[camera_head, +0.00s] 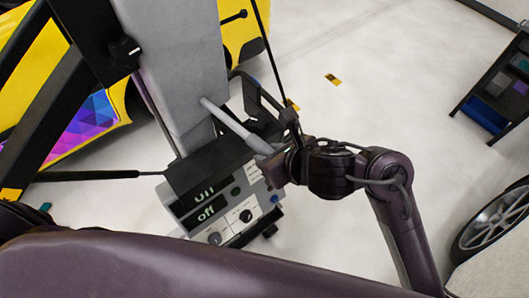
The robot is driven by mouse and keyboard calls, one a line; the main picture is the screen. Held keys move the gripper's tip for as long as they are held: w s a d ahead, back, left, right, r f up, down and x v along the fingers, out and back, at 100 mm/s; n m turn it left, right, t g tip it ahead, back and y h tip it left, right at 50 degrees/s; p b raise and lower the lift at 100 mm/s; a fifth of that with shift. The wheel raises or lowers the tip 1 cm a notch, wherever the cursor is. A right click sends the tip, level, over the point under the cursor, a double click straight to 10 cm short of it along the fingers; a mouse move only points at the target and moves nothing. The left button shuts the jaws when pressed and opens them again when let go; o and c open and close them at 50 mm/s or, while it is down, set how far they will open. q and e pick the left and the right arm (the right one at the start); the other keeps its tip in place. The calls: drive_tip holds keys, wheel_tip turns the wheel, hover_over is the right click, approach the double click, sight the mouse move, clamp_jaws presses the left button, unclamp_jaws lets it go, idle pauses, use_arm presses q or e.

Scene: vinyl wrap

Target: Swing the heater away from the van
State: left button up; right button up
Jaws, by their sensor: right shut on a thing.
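The heater stands in the middle of the view, with a thick grey column (182,65) and a control box (236,208) low on it. The box has two dark displays, one clearly reading "off", plus knobs and buttons. A light grey handle bar (232,124) sticks out from the column. My right gripper (274,163) is shut on the lower end of this handle; its fingertips are partly hidden. The yellow van (243,38) shows behind the column, and a purple-blue patterned part (88,125) shows at the left. My left gripper is out of view.
A dark cart (492,88) with bins stands at the upper right, and a wheel (492,225) at the right edge. The pale floor (390,95) between column and cart is mostly clear.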

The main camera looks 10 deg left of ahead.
drive_tip(key=shift+o, duration=0.2)
drive_tip(key=shift+w+d+f, duration=0.1)
drive_tip(key=shift+w+d, duration=0.5)
drive_tip(key=shift+w, duration=0.1)
drive_tip(key=o, duration=0.5)
drive_tip(key=shift+s, duration=0.1)
drive_tip(key=o, duration=0.6)
drive_tip(key=shift+s+d, duration=0.2)
drive_tip(key=shift+d, duration=0.05)
drive_tip(key=shift+c, duration=0.2)
drive_tip(key=shift+a, duration=0.1)
